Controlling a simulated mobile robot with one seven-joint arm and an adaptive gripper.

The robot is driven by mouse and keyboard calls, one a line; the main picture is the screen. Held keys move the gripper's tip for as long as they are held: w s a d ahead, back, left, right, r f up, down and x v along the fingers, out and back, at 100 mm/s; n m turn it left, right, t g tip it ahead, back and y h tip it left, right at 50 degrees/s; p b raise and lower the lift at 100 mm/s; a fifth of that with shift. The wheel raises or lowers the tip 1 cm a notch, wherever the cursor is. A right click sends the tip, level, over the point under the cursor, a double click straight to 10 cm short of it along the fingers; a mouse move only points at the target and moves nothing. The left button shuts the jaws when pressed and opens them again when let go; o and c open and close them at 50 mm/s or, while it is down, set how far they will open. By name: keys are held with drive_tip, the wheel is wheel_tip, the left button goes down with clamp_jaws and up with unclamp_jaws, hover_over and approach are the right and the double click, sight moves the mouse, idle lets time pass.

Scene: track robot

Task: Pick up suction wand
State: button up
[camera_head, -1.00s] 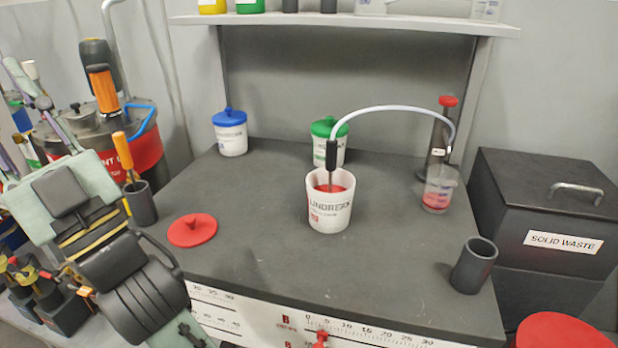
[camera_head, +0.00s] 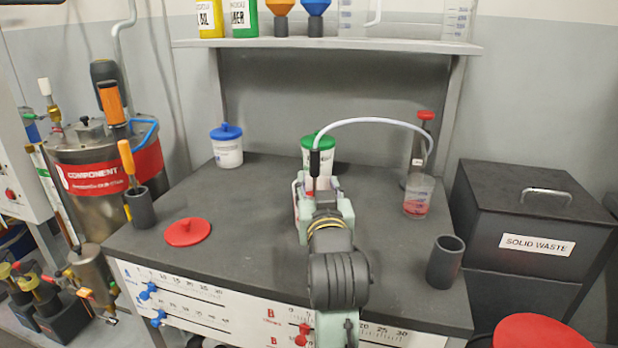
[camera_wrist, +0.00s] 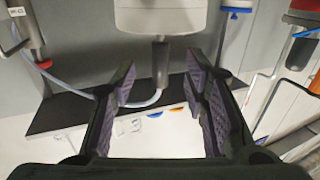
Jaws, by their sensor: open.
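The suction wand (camera_head: 315,162) stands upright, its dark handle showing above my gripper (camera_head: 317,188) in the head view. A pale hose (camera_head: 372,121) arcs from its top to the pump with a red knob (camera_head: 418,140) at the right. In the wrist view, which looks upside down, the wand's handle (camera_wrist: 160,64) shows beyond and between the open fingers of my gripper (camera_wrist: 160,84). The handle appears clear of both fingers. The white pot (camera_wrist: 160,18) holding the wand's lower end is mostly hidden behind my gripper in the head view.
A green-lidded pot (camera_head: 318,143) stands close behind the wand. A clear cup with pink liquid (camera_head: 418,196) is beside the pump. A red lid (camera_head: 187,232) and dark holder (camera_head: 445,262) lie on either side. A shelf (camera_head: 330,43) spans the back.

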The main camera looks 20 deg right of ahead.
sight(315, 169)
drive_tip(key=x, duration=0.2)
drive_tip(key=p+x, duration=0.1)
drive_tip(key=x, duration=0.1)
drive_tip(key=p+x, duration=0.1)
drive_tip(key=x, duration=0.2)
drive_tip(key=shift+r, duration=0.3)
drive_tip(key=shift+w+f, duration=0.1)
drive_tip(key=shift+w, duration=0.2)
drive_tip(key=shift+c, duration=0.2)
clamp_jaws()
